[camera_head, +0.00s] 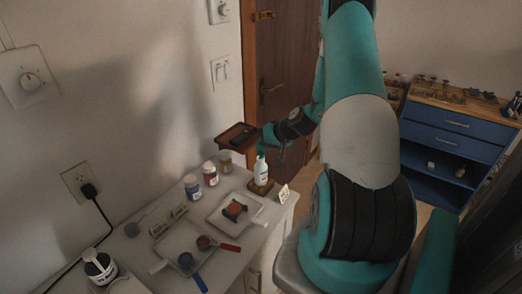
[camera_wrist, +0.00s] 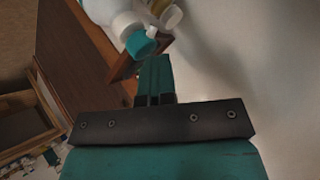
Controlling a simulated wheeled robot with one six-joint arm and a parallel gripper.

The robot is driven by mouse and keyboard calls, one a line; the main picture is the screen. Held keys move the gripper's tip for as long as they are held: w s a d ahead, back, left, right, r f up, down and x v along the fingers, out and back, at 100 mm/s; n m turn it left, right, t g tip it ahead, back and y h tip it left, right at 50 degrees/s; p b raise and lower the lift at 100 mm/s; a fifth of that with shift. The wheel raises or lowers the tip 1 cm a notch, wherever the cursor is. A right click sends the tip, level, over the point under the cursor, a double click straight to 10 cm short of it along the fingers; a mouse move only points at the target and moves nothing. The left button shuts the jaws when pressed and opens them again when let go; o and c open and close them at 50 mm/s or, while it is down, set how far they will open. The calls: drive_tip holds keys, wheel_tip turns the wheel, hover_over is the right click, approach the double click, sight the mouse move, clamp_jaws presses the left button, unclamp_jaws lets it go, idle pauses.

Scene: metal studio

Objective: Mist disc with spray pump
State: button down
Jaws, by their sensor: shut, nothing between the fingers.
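The spray pump (camera_head: 261,172) is a white bottle with a teal top, standing upright on a small wooden base near the counter's far end. In the wrist view, a white bottle with a teal part (camera_wrist: 140,44) shows at the top, just beyond my fingertips. My gripper (camera_head: 279,152) is shut and empty, close beside the bottle's top on the right. It also shows in the wrist view (camera_wrist: 155,64). An orange-brown piece (camera_head: 235,209) sits in a dark holder in a white tray. Two small round pieces, one bluish (camera_head: 186,259) and one reddish (camera_head: 203,243), lie in a nearer tray. I cannot tell which is the disc.
Several jars (camera_head: 210,174) stand along the wall left of the pump. A small white card (camera_head: 284,194) stands by the counter's right edge. Red- and blue-handled tools (camera_head: 199,282) lie at the nearer tray. A brown tray (camera_head: 236,136) is beyond the pump.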

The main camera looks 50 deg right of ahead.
drive_tip(key=shift+s+r, duration=0.1)
drive_tip(key=shift+r+p, duration=1.75)
drive_tip(key=shift+r, duration=1.25)
